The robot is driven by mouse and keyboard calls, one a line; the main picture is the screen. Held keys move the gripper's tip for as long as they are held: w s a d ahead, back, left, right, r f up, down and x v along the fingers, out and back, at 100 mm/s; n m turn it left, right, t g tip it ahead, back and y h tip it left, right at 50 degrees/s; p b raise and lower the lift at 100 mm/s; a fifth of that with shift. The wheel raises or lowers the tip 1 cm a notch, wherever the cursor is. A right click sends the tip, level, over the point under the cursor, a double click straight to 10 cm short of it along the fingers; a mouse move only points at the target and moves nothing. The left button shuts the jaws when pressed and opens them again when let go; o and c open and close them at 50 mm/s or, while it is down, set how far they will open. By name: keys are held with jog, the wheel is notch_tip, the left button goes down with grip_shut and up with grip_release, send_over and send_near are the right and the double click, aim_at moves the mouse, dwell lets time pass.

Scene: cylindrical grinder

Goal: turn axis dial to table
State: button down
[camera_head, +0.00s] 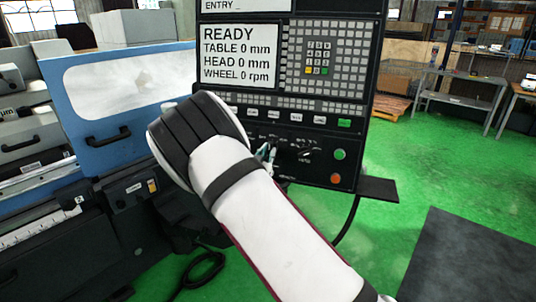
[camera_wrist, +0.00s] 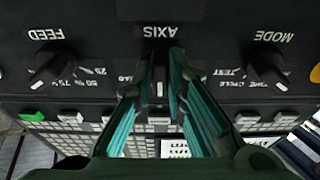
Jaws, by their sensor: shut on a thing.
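In the wrist view, which shows the panel upside down, the black axis dial (camera_wrist: 159,72) is in the middle under the AXIS label. My gripper (camera_wrist: 160,68) has its teal fingers on both sides of the dial, shut on it. The dial's white mark points down in the picture. Part of a label shows left of the fingers; the rest of the dial's labels are hidden. In the head view my gripper (camera_head: 266,153) is at the lower panel, and my arm hides the axis dial.
The feed dial (camera_wrist: 54,66) is on the left and the mode dial (camera_wrist: 267,68) on the right in the wrist view. The control panel's screen (camera_head: 239,55) reads READY, with table, head and wheel at 0. Green (camera_head: 340,154) and orange (camera_head: 336,178) buttons are at the panel's right.

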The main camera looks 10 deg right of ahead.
dwell(0.3)
jog(key=c, duration=1.6)
grip_release()
jog(key=v, duration=1.2)
